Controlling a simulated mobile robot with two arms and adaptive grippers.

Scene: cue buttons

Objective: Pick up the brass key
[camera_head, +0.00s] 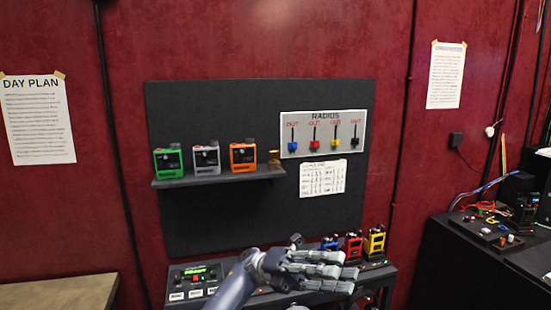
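I cannot make out a clear key shape. A small brass-coloured object (274,160) stands at the right end of the dark wall shelf (215,179), just right of the orange radio. It is too small to tell whether it is the brass key. My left gripper (345,274) reaches in from the bottom, in front of the lower bench. Its fingers are extended to the right and look open, with nothing seen in them. It is below and right of the brass-coloured object, well apart from it.
Green (168,161), grey (206,159) and orange (243,156) radios stand on the shelf. A radios panel (323,133) hangs to the right. The lower bench holds a control box (195,281) and blue, red and yellow radios (375,241). A cluttered black bench (470,270) is at right.

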